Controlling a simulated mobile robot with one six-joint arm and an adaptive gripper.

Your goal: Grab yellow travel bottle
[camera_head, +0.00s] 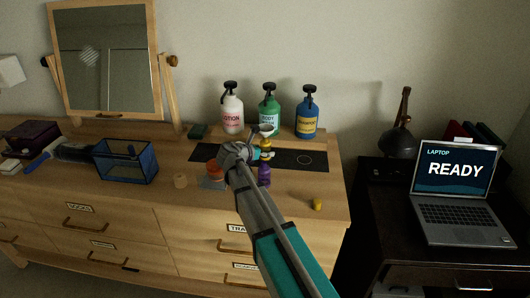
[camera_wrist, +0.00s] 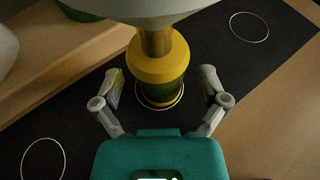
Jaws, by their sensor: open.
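The yellow travel bottle (camera_head: 266,149) stands on the black mat (camera_head: 217,152) at the back of the dresser top. In the wrist view the yellow bottle (camera_wrist: 158,65) has a gold neck, a wide pale grey top and a darker lower body. Its base is at a thin white circle on the mat. My gripper (camera_wrist: 162,78) is open, with one finger on each side of the bottle and a visible gap to both. In the head view my gripper (camera_head: 261,136) and arm partly hide the bottle.
White lotion (camera_head: 232,116), green body wash (camera_head: 269,108) and blue (camera_head: 307,113) pump bottles stand behind the mat. A purple bottle (camera_head: 264,175) and an orange-topped item (camera_head: 216,170) stand in front. A blue-framed bin (camera_head: 126,163) is left. The mat's right end is clear.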

